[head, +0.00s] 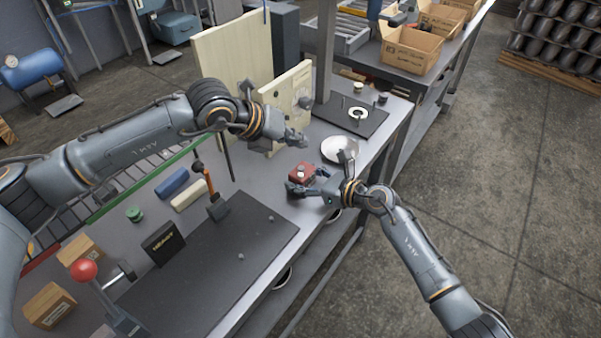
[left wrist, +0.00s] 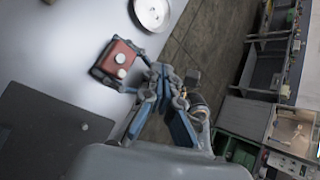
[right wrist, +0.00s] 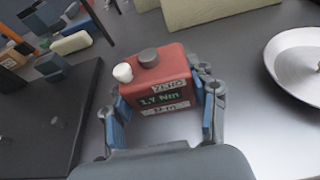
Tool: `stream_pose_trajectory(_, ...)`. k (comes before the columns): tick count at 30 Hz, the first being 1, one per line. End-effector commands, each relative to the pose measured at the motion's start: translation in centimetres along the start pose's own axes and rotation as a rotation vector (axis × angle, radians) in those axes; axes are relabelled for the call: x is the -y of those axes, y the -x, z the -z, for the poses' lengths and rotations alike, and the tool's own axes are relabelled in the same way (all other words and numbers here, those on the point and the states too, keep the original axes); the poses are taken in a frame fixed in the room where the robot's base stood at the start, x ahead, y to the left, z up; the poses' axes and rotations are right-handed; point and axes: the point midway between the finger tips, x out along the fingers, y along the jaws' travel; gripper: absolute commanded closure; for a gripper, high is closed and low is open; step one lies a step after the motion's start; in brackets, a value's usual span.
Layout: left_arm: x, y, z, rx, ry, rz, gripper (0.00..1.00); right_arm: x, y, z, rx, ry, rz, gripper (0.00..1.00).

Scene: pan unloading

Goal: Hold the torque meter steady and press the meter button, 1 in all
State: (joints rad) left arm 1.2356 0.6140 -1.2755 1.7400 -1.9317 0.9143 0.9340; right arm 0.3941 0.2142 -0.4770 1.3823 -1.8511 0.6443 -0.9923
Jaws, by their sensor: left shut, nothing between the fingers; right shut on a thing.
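The torque meter (head: 301,173) is a small red box on the grey bench, close to the bench's right edge. In the right wrist view the meter (right wrist: 156,82) has a white button (right wrist: 123,72) and a dark grey knob (right wrist: 148,57) on top, with a ZERO label and a green readout near 1.7 Nm. My right gripper (head: 310,182) is shut on the meter, one finger on each side. My left gripper (head: 299,138) is shut and empty, above and apart from the meter. The meter also shows in the left wrist view (left wrist: 118,62), left of the left fingertips.
A round metal dish (head: 338,149) sits beside the meter. A cream upright panel (head: 288,100) stands behind the left gripper. A dark mat (head: 215,262) covers the near bench, with an orange-handled tool (head: 208,180) at its edge. Bare bench lies between mat and meter.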

Motion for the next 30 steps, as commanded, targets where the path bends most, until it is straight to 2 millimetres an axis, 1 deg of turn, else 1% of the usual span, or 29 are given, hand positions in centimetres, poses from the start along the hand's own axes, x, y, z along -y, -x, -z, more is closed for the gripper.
stream_pose_trajectory(3,-1.0,-1.3,1.0,-0.002,0.001,-0.002,1.0,0.0,0.0,0.1,-0.002,0.0,-0.001,0.83)
stream_pose_trajectory(9,-2.4,-3.2,2.3,-0.001,0.001,-0.001,1.0,0.0,0.0,0.1,-0.002,0.0,-0.001,0.83)
stream_pose_trajectory(15,-3.2,-4.4,3.2,-0.001,0.001,0.0,1.0,0.0,0.0,0.1,-0.002,0.0,-0.001,0.83)
stream_pose_trajectory(20,-3.5,-4.7,3.4,0.001,-0.001,0.0,1.0,0.0,0.0,0.1,-0.002,0.0,-0.001,0.83)
stream_pose_trajectory(30,-3.5,-4.8,3.5,0.0,-0.001,0.0,1.0,0.0,0.0,0.1,-0.002,-0.001,-0.001,0.83)
